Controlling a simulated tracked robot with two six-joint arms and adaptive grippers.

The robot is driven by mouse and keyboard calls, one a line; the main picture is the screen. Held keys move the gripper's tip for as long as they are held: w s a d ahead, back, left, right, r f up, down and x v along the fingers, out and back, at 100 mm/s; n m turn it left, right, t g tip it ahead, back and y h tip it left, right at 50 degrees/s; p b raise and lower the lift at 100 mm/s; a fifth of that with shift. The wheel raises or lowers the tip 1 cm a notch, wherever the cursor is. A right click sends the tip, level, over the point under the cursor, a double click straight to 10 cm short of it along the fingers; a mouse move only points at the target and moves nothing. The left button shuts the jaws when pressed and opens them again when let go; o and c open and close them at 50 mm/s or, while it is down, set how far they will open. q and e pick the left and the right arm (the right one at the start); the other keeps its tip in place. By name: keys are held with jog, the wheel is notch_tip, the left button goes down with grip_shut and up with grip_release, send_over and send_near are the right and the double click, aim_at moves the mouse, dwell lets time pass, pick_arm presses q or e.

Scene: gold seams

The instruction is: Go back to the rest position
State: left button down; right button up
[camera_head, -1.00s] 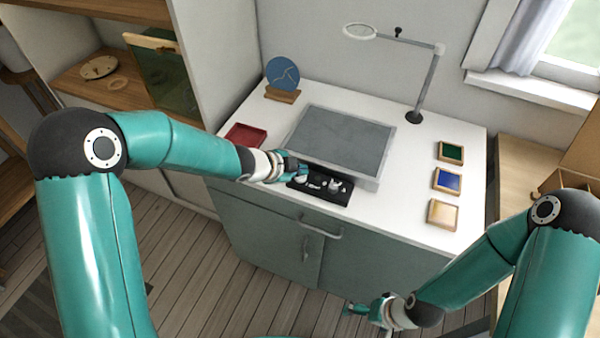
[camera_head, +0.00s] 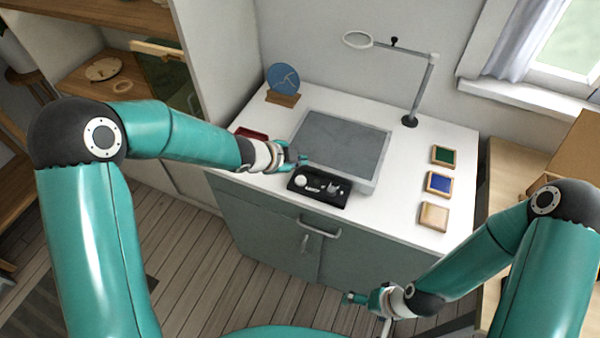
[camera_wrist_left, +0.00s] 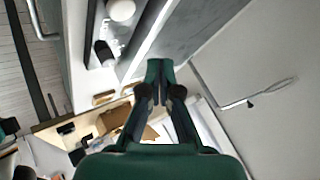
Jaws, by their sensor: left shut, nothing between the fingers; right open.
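My left gripper (camera_head: 298,161) is shut and empty, over the left edge of the grey mat tray (camera_head: 375,183) and just above the black tray (camera_head: 318,199). Its closed fingers also show in the left wrist view (camera_wrist_left: 160,72). The black tray holds a white round piece (camera_head: 301,180) and small dark and grey pieces. My right gripper (camera_head: 352,298) is open and empty, low in front of the cabinet, clear of the worktop.
On the white worktop (camera_head: 400,215) stand a blue disc on a wooden stand (camera_head: 283,84), a red tray (camera_head: 250,133) partly behind my left arm, a magnifier lamp (camera_head: 410,120), and green (camera_head: 443,155), blue (camera_head: 438,183) and tan (camera_head: 434,216) square boxes at right.

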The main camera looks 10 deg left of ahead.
aim_at(300, 182)
dwell(0.5)
pick_arm(q)
jog(key=shift+n+g, duration=0.5)
jog(key=shift+g, duration=0.1)
jog(key=s+f, duration=0.1)
jog(key=f, duration=0.1)
jog(key=a+f, duration=0.1)
jog(key=s+f, duration=0.1)
jog(key=f, duration=0.1)
jog(key=shift+s+a+f, duration=0.3)
jog(key=shift+s+a, duration=0.05)
jog(key=s+f+n+g, duration=0.1)
jog(key=s+f+n, duration=0.3)
jog(key=s+n, duration=0.2)
jog(key=s+a+f+n+g+y, duration=0.1)
jog(key=s+f+n, duration=0.4)
jog(key=s, duration=0.6)
jog(key=s+f+n+g, duration=0.3)
jog(key=s+f+n, duration=0.2)
jog(key=s, duration=0.3)
jog(key=shift+s+a+f+n+y, duration=0.2)
jog(key=shift+a+n+y, duration=0.1)
jog(key=shift+n, duration=0.6)
